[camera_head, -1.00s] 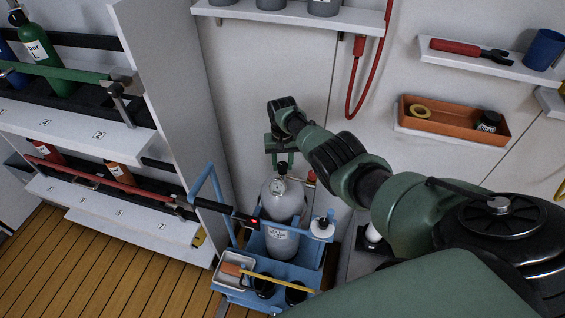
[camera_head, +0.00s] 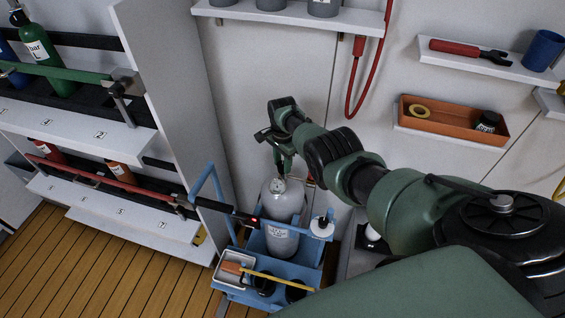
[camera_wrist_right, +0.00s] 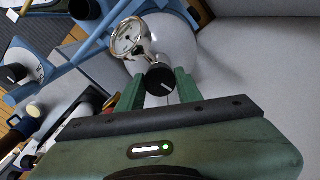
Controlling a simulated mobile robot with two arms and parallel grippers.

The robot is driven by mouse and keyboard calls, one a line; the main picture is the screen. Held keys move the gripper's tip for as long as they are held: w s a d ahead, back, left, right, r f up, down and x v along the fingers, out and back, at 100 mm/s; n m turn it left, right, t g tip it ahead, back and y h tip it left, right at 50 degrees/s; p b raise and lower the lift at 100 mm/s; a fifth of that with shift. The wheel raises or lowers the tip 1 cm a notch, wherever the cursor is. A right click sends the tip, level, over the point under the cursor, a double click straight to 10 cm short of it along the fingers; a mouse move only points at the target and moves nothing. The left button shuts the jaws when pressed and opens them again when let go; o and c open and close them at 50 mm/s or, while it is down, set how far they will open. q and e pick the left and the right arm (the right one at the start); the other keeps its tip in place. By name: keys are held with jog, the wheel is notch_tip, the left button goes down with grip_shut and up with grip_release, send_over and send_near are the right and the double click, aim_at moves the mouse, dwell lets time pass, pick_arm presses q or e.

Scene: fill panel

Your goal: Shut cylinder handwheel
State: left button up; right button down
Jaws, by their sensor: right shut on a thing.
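The grey gas cylinder (camera_head: 284,208) stands upright in the blue trolley (camera_head: 309,277). A round pressure gauge (camera_head: 277,186) sits at its top, and the gauge (camera_wrist_right: 127,38) also shows in the right wrist view. The black handwheel (camera_wrist_right: 160,79), with a white mark on its face, is between the green fingers of my right gripper (camera_wrist_right: 158,90). The right gripper (camera_head: 283,172) is shut on it, directly above the cylinder in the head view, and hides the handwheel there. My left gripper is not in view.
The trolley has a blue handle and a white tray (camera_head: 236,268) with an orange-handled tool. A white cylinder rack (camera_head: 180,110) stands close at left. A wall with shelves and a hanging red hose (camera_head: 352,95) is behind. Wooden floor (camera_head: 70,270) is free at lower left.

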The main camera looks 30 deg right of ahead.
aim_at(282, 164)
jog(key=shift+m, duration=1.2)
jog(key=c, duration=1)
grip_release()
jog(key=shift+o, duration=0.2)
jog(key=shift+r, duration=0.1)
notch_tip(282, 164, up, 6)
jog(key=p, duration=0.3)
jog(key=shift+p, duration=0.4)
jog(key=shift+r, duration=0.8)
